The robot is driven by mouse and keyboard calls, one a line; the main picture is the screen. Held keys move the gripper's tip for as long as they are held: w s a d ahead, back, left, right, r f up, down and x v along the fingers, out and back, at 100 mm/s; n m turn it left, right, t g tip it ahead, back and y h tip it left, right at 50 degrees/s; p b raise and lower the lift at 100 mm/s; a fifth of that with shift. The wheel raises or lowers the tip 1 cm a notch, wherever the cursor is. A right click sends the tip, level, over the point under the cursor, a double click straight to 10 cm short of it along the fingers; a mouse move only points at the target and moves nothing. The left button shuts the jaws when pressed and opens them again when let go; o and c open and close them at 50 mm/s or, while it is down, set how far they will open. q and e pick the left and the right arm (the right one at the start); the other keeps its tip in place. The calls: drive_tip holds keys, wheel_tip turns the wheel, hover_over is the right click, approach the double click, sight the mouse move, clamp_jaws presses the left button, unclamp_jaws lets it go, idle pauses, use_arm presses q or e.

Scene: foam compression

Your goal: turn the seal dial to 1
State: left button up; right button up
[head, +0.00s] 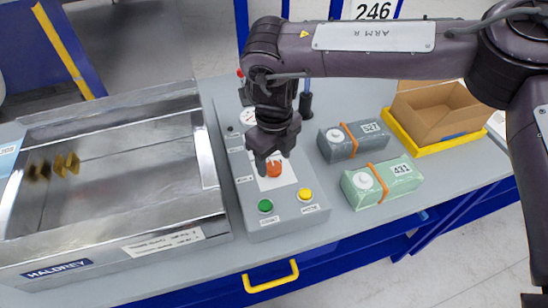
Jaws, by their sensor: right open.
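An orange-red knob (273,169), which looks like the seal dial, sits on a white plate on the grey control panel (290,229). My right gripper (271,160) points down from above, open, with its fingertips at the knob and partly hiding it. I cannot tell whether the fingers touch the knob. The dial's scale marks and setting are too small to read. My left gripper is not in view.
A green button (265,206) and a yellow button (305,195) sit at the panel's near end. The steel chamber (120,245) stands left. Grey (341,148) and green (402,183) packs lie right. A cardboard box (433,122) sits in a yellow tray (440,150) behind them.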

sight(274, 169)
drive_tip(key=shift+w+f, duration=0.2)
drive_tip(key=shift+f, duration=0.85)
drive_tip(key=shift+w+f, duration=0.1)
drive_tip(key=shift+f, duration=0.15)
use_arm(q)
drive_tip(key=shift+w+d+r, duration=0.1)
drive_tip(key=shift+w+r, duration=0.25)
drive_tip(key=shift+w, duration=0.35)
use_arm(e)
drive_tip(key=c, duration=1)
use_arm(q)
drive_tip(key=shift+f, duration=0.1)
use_arm(e)
drive_tip(key=shift+n, duration=0.3)
drive_tip(key=n+b, duration=0.1)
drive_tip(key=n, duration=0.2)
use_arm(q)
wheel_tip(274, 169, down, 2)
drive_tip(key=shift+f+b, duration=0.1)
drive_tip(key=shift+b, duration=0.4)
use_arm(e)
drive_tip(key=n, duration=0.5)
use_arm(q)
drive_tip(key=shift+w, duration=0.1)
use_arm(e)
drive_tip(key=shift+n, duration=0.3)
